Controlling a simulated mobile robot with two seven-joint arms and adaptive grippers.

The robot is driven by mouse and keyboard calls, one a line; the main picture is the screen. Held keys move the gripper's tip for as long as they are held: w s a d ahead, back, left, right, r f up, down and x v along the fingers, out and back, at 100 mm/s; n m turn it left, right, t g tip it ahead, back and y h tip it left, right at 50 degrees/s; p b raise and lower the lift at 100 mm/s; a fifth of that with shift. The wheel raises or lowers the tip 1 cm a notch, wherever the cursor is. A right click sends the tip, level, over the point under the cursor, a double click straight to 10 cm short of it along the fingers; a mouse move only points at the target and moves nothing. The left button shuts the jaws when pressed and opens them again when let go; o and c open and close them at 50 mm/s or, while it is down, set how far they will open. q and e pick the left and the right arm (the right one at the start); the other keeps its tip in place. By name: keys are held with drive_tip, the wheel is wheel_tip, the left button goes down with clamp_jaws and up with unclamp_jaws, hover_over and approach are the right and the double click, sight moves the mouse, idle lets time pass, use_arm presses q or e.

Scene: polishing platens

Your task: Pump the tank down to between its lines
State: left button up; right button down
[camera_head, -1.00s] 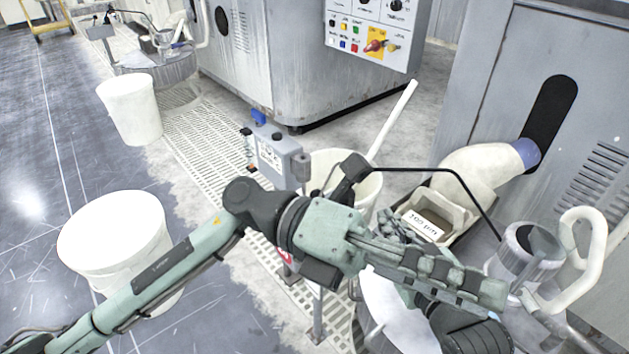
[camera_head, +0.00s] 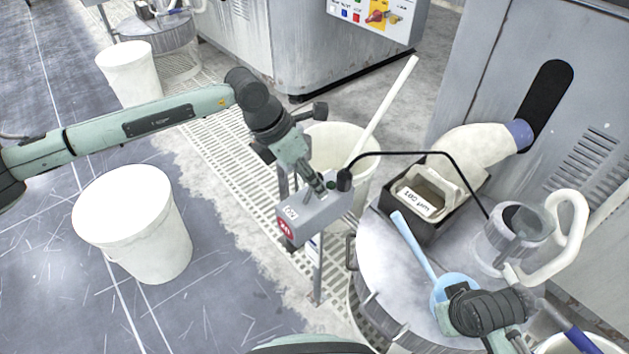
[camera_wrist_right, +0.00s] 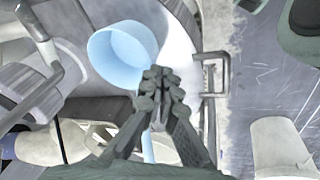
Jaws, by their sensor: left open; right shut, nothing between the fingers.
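My left gripper (camera_head: 322,186) is at the top of a grey control box (camera_head: 318,214) on a post, which has a red label. It is open, seen nearly end-on; I cannot tell whether it touches the box. A black cable runs from beside the box toward a grey cylindrical unit (camera_head: 512,236) on a round metal drum (camera_head: 385,255). A white curved pipe (camera_head: 572,240) rises from that unit. My right gripper (camera_wrist_right: 158,85) is shut and empty, beside a light-blue cup (camera_wrist_right: 122,52) in the right wrist view. No level lines can be made out.
A pale bucket (camera_head: 350,135) with a white pole stands behind the control box. A black crate (camera_head: 440,222) with a labelled container sits on the drum. A blue-handled ladle (camera_head: 415,245) lies there too. White bins (camera_head: 155,245) stand on the left floor, with free room around.

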use_arm(q)
drive_tip(key=shift+x, duration=1)
drive_tip(key=shift+c, duration=0.5)
clamp_jaws()
